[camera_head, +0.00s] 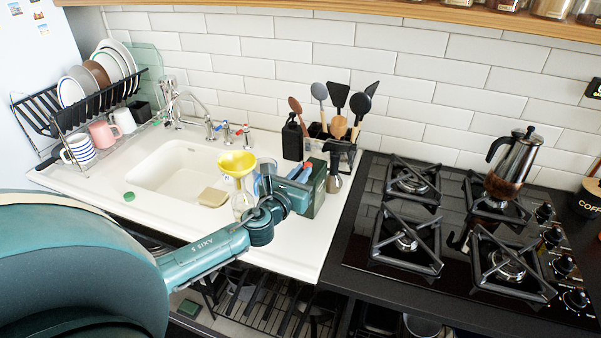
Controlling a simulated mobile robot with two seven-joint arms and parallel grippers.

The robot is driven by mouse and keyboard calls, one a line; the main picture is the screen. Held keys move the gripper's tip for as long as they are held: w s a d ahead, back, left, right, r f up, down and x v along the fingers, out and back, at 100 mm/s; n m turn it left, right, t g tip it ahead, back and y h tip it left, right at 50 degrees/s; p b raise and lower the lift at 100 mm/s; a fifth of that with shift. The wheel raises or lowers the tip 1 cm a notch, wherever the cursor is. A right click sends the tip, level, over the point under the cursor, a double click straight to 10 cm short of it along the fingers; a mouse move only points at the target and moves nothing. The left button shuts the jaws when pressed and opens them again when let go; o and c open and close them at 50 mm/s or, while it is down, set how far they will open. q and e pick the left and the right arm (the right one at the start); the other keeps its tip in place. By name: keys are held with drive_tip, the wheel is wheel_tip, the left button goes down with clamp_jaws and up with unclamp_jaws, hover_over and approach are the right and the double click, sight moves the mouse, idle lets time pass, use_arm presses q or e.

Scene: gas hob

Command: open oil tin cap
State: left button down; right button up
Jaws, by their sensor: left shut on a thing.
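The dark green oil tin (319,192) stands upright on the white counter, right of the sink. My left arm reaches in from the left, and my left gripper (304,172) is at the top of the tin. Its fingers are shut on the cap, which is mostly hidden by the gripper; a small red patch shows there. The gripper also covers the tin's left side. I cannot tell how far the cap is turned or lifted. My right gripper is not in view.
A glass bottle (241,202) with a yellow funnel (236,163) stands left of the tin, close to my arm. Utensils (338,125) stand behind the tin. The gas hob (380,252) with a moka pot (512,163) is right.

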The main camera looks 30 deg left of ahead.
use_arm(q)
drive_tip(key=r+g+p, duration=0.1)
drive_tip(key=g, duration=0.2)
drive_tip(key=w+r+g+p, duration=0.1)
drive_tip(key=r+g, duration=0.1)
drive_tip(key=g, duration=0.1)
drive_tip(key=w+r+g+h+p, duration=0.1)
drive_tip(key=g, duration=0.2)
drive_tip(key=shift+w+a+r, duration=0.15)
drive_tip(key=shift+w, duration=0.05)
drive_tip(key=g, duration=0.1)
drive_tip(key=w+g, duration=0.1)
drive_tip(key=g, duration=0.1)
drive_tip(key=shift+w+r+g+h, duration=0.25)
drive_tip(key=shift+r+g+h, duration=0.1)
drive_tip(key=shift+g+h, duration=0.05)
drive_tip(key=shift+w+a+g+h, duration=0.1)
drive_tip(key=shift+w+g, duration=0.2)
drive_tip(key=shift+g, duration=0.4)
drive_tip(key=shift+w+d+g+h, duration=0.1)
drive_tip(key=shift+w+g, duration=0.15)
drive_tip(key=shift+g, duration=0.45)
drive_tip(key=shift+w+a+g+h, duration=0.1)
drive_tip(key=shift+w+g, duration=0.2)
drive_tip(key=shift+g, duration=0.4)
drive_tip(key=shift+w+a+g+b, duration=0.1)
drive_tip(key=shift+w+g+b, duration=0.05)
drive_tip(key=shift+g+b, duration=0.2)
